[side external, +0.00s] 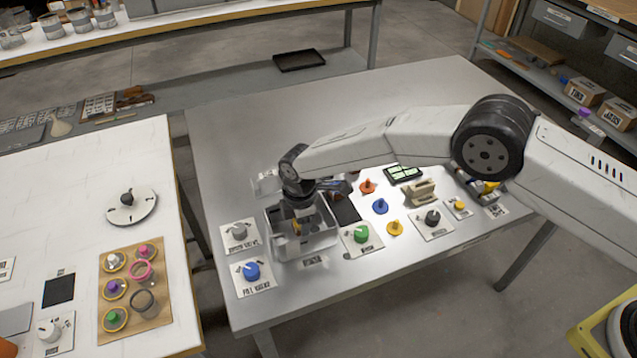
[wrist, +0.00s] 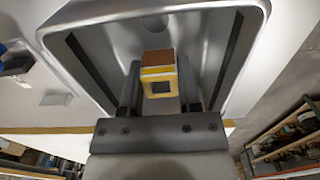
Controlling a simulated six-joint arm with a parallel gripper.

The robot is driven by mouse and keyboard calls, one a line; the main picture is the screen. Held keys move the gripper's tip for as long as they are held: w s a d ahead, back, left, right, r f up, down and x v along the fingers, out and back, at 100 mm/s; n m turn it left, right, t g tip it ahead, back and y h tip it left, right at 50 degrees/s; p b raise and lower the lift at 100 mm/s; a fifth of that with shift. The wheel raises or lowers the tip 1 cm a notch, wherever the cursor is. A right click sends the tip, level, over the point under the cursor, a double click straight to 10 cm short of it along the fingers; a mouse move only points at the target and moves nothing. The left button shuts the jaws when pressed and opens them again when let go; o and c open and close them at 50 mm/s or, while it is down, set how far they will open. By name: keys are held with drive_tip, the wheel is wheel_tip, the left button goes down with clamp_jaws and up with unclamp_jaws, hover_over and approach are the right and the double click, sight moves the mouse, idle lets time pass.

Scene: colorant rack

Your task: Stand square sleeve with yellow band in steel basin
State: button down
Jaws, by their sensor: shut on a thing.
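The square sleeve (wrist: 158,72) shows in the wrist view between my two fingers, with a yellow band, a brown side and a dark square opening. My gripper (wrist: 158,88) is shut on it. The steel basin (wrist: 80,20) surrounds the sleeve and fingers in that view. In the side view my gripper (side external: 298,212) reaches down into the basin (side external: 302,247). A small yellowish part of the sleeve (side external: 296,227) shows below it. Whether the sleeve touches the basin floor is hidden.
A blue knob (side external: 252,271) and a grey knob (side external: 239,232) sit left of the basin. A green knob (side external: 361,234) stands close on its right, with several other coloured knobs beyond. The back of the steel table (side external: 240,125) is clear.

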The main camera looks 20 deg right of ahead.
drive_tip(key=shift+f, duration=0.5)
idle(0.3)
unclamp_jaws()
idle(0.5)
drive_tip(key=shift+r, duration=0.15)
wheel_tip(320, 180, up, 7)
idle(1.5)
idle(0.6)
